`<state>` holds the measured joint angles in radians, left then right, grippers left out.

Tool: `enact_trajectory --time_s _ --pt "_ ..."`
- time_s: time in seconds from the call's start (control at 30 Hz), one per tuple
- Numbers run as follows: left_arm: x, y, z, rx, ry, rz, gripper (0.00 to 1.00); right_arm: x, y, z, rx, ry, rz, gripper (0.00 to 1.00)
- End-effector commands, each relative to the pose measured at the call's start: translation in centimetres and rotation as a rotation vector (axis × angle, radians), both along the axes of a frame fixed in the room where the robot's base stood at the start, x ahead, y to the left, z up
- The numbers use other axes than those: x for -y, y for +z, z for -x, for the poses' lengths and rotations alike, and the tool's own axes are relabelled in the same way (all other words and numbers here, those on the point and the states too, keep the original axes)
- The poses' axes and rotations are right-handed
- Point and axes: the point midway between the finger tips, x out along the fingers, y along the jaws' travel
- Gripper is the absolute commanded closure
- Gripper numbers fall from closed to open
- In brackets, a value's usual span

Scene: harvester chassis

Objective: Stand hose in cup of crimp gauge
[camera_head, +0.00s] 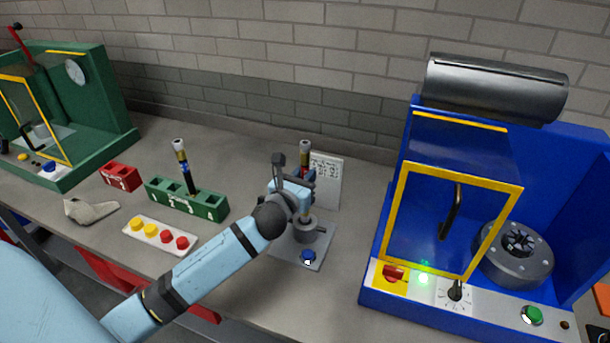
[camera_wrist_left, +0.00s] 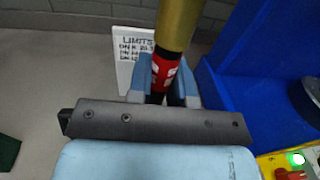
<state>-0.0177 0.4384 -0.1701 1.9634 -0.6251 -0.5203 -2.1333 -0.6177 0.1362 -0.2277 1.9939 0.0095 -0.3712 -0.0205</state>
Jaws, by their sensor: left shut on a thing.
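My left gripper (camera_head: 303,188) is shut on a hose (camera_head: 305,150), which has a metal end and a red printed band. In the left wrist view the hose (camera_wrist_left: 164,68) stands between the gripper's fingers (camera_wrist_left: 163,88), its brass-coloured end upward. The hose looks upright. The crimp gauge (camera_head: 313,254) is a grey plate with a round grey cup (camera_head: 309,232) and a blue button (camera_head: 308,257). The hose is held at the gauge, but my wrist hides its lower end, so I cannot tell whether it is inside the cup. My right gripper is out of view.
A white limits card (camera_head: 327,180) stands behind the gauge. A green rack (camera_head: 207,206) holds another hose (camera_head: 183,165) with a blue band. A blue crimping machine (camera_head: 390,285) stands close on the right. A button strip (camera_head: 160,236) and small red block (camera_head: 120,176) lie left.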

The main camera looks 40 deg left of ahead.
Motion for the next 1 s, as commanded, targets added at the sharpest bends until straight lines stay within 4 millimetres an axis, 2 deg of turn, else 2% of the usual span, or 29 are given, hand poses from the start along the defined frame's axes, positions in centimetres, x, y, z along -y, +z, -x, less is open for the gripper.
enact_trajectory --time_s 1.0 --pt "0.0 -3.7 0.0 0.001 0.000 0.000 1.00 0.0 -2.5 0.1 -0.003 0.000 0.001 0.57"
